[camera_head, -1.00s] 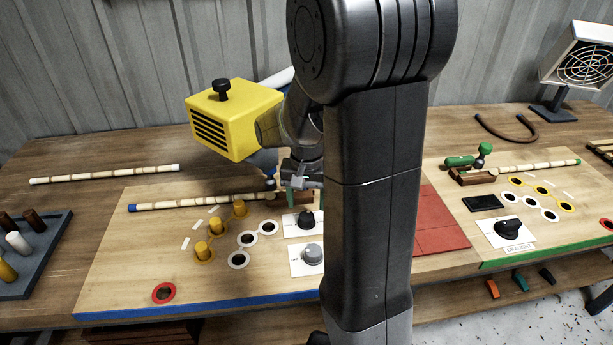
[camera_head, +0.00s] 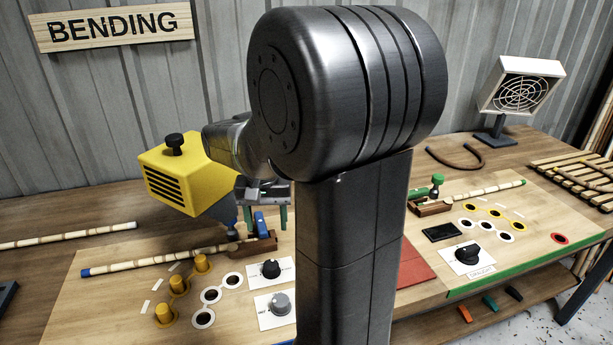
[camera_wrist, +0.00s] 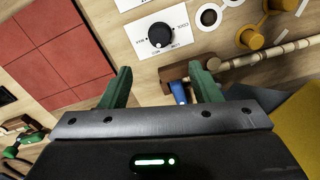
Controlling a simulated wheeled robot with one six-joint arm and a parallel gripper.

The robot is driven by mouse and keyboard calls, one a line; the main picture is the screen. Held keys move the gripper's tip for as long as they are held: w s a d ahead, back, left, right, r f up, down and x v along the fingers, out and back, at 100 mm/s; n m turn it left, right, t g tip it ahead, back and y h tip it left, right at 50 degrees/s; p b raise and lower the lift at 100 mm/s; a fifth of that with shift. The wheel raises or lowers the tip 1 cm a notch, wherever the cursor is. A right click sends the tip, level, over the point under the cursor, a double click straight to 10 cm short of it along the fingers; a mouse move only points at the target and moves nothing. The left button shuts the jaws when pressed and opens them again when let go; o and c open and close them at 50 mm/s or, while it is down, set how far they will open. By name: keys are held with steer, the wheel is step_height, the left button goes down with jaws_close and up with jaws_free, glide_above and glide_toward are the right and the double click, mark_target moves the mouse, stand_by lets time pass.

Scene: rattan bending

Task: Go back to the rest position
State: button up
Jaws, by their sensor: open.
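My gripper (camera_head: 266,217) has green fingers and is open and empty. In the head view it hangs above the blue-edged board, over the brown clamp block (camera_head: 262,244) with the blue handle. In the wrist view the gripper (camera_wrist: 160,88) shows both fingers apart, with the blue handle (camera_wrist: 179,92) visible beyond and between them. A rattan pole (camera_head: 150,260) with a blue end lies on the board, its right end at the block. My dark arm column hides the middle of the bench.
A yellow heater box (camera_head: 180,178) stands close left of the gripper. Yellow pegs (camera_head: 178,285) and knobs (camera_head: 271,269) sit in front. A red tiled pad (camera_head: 414,268) lies right of my arm. A second clamp (camera_head: 430,206), a curved rod (camera_head: 455,160) and a fan (camera_head: 520,92) are farther right.

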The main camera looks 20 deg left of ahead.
mark_target(271, 264)
steer(key=shift+f, duration=0.1)
step_height(271, 264, down, 14)
steer(key=shift+r, duration=0.15)
stand_by(0.3)
